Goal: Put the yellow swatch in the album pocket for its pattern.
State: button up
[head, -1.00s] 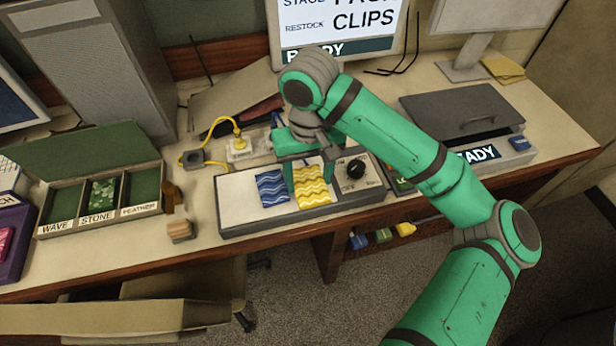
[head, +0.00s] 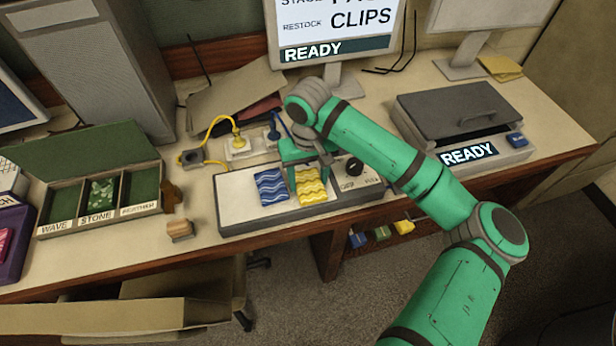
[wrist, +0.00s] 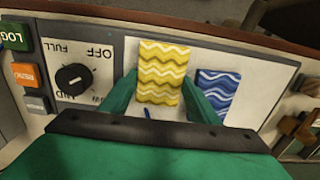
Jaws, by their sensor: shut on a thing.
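The yellow swatch (head: 312,186) has white wavy lines and is on or just above the white tray top, right of a blue wavy swatch. In the wrist view the yellow swatch (wrist: 163,75) is between the two fingers. My gripper (head: 306,180) is shut on it, pointing down; it also shows in the wrist view (wrist: 160,100). The album (head: 98,228) at the left has pockets labelled WAVE, STONE and FEATHER. The WAVE pocket (head: 66,202) looks empty. The STONE pocket (head: 103,192) holds a green patterned swatch. The FEATHER pocket (head: 139,186) looks empty.
The blue swatch (head: 271,187) lies close beside my gripper. A dial (head: 355,168) is right of the tray (head: 233,200). A wooden block (head: 179,229) and a yellow cable (head: 216,124) lie between album and tray. A lidded machine (head: 465,115) stands right.

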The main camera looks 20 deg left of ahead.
jog(key=shift+f, duration=0.1)
jog(key=o, duration=0.9)
jog(key=shift+c, duration=0.2)
